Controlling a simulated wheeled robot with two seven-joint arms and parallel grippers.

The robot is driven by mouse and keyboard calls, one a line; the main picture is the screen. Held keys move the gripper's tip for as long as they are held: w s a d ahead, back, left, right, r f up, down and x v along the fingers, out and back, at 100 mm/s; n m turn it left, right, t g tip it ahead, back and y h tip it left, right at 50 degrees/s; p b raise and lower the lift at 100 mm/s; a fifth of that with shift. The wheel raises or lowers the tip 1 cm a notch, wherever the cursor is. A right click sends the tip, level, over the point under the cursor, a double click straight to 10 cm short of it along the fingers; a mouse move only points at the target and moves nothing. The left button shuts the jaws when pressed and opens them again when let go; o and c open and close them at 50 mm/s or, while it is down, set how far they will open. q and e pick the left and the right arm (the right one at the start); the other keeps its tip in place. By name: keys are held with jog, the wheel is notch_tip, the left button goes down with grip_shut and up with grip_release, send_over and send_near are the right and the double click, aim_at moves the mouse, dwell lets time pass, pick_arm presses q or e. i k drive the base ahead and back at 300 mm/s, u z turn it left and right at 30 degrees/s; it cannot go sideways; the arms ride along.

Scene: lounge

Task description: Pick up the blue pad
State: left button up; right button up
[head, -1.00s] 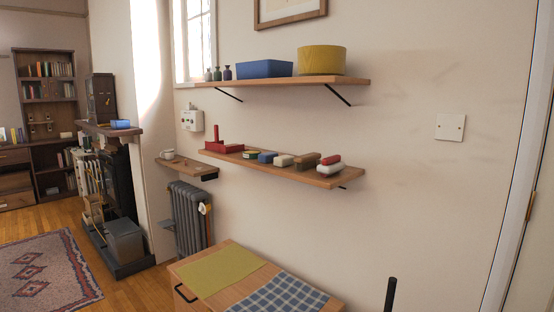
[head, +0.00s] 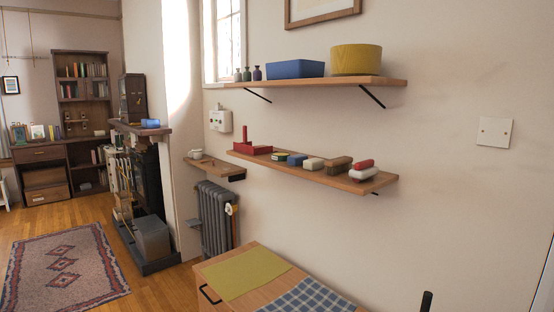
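A small blue block-like pad (head: 297,160) lies on the lower wall shelf (head: 335,181), in a row of small items. It sits between a small green and yellow tin (head: 280,156) on its left and a cream block (head: 314,164) on its right. Neither of my grippers shows in the head view.
A brown block (head: 339,163) and stacked red and white pieces (head: 363,169) lie farther right on that shelf, a red tray (head: 252,149) at its left end. The upper shelf (head: 330,83) holds a blue bin (head: 295,69) and a yellow tub (head: 355,60). A wooden cabinet (head: 268,297) stands below.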

aim_at(295, 160)
jog(key=u, duration=1.1)
jog(key=i, duration=3.5)
jog(key=z, duration=0.95)
